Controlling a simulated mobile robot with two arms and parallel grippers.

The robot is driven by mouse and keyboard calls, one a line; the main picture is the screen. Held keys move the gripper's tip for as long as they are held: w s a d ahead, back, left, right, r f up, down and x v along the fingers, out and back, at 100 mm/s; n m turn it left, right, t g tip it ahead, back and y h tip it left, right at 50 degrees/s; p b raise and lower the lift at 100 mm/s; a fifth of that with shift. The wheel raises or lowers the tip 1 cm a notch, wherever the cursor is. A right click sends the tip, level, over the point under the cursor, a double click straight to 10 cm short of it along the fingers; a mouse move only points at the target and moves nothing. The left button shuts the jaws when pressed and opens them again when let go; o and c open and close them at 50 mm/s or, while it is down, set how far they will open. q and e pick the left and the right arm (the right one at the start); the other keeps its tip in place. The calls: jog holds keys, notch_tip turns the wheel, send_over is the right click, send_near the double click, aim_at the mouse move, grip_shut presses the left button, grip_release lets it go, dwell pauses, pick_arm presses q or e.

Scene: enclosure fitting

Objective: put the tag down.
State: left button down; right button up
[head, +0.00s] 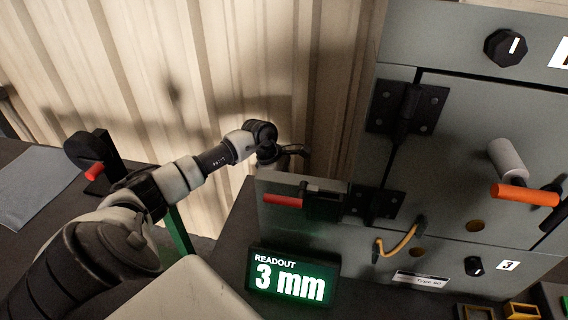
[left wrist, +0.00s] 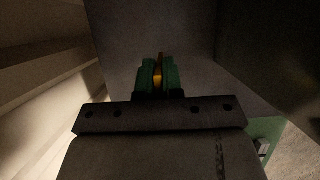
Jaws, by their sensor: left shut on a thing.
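My left gripper (left wrist: 158,75) is shut, with its green finger pads on a thin yellow-orange piece, seemingly the tag (left wrist: 159,66). Only a narrow edge of that piece shows between the pads. In the head view the left arm reaches in from the left and its dark gripper end (head: 291,150) is behind the top edge of the grey enclosure (head: 440,170). The fingertips and the tag are not clear there. In the left wrist view a plain grey surface lies beyond the fingers; whether the tag touches it I cannot tell. My right gripper is not in view.
A readout (head: 290,277) shows 3 mm. The enclosure carries a red handle (head: 283,201), an orange handle (head: 525,194), a yellow cable (head: 402,243) and dark hinges. A corrugated wall (head: 180,80) stands behind. A blue-grey mat (head: 40,185) lies at the left.

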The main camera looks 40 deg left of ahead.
pick_arm(q)
jog(key=shift+f, duration=1.95)
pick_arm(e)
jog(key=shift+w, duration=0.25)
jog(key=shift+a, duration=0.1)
pick_arm(q)
jog(key=c, duration=1.4)
grip_release()
jog(key=shift+o, duration=0.6)
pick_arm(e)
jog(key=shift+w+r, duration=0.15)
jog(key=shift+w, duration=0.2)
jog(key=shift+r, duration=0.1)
